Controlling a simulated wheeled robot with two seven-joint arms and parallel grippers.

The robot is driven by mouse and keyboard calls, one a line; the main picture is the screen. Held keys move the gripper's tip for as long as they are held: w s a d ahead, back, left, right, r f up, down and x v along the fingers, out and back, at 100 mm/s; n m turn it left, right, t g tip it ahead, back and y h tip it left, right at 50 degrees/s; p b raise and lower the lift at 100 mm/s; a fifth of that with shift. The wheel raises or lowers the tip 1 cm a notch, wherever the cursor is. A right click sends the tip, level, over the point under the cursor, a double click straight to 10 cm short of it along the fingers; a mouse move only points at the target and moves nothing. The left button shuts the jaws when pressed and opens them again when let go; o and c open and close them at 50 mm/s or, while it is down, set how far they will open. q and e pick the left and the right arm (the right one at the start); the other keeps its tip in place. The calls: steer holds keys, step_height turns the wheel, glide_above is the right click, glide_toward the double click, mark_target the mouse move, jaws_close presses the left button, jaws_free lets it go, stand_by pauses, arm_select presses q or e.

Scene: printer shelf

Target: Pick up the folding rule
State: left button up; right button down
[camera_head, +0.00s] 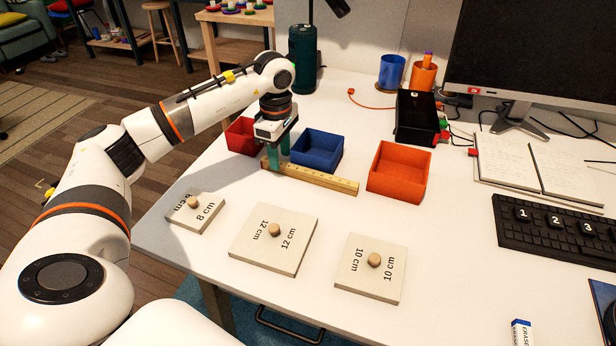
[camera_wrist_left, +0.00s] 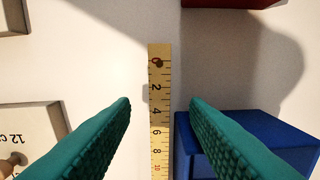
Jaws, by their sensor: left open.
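The folding rule (camera_head: 319,180) is a long yellow strip lying on the white table, in front of the blue and orange boxes. In the left wrist view the rule (camera_wrist_left: 160,115) runs up the middle with its numbered end at the top. My left gripper (camera_head: 279,158) is over the rule's left end, pointing down. In the left wrist view the green fingers of my left gripper (camera_wrist_left: 160,108) are open, one on each side of the rule, with gaps to it. Whether the fingertips reach the table is hard to tell. My right gripper is not in view.
A blue box (camera_head: 318,150), a red box (camera_head: 240,136) and an orange box (camera_head: 399,172) stand behind the rule. Wooden plates marked 8 cm (camera_head: 196,211), 12 cm (camera_head: 272,238) and 10 cm (camera_head: 371,268) lie in front. A keyboard (camera_head: 558,232) is at the right.

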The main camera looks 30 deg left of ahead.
arm_select(q)
steer(key=shift+a+f, duration=0.15)
steer(key=shift+f, duration=1.3)
jaws_close()
steer(key=shift+r, duration=0.15)
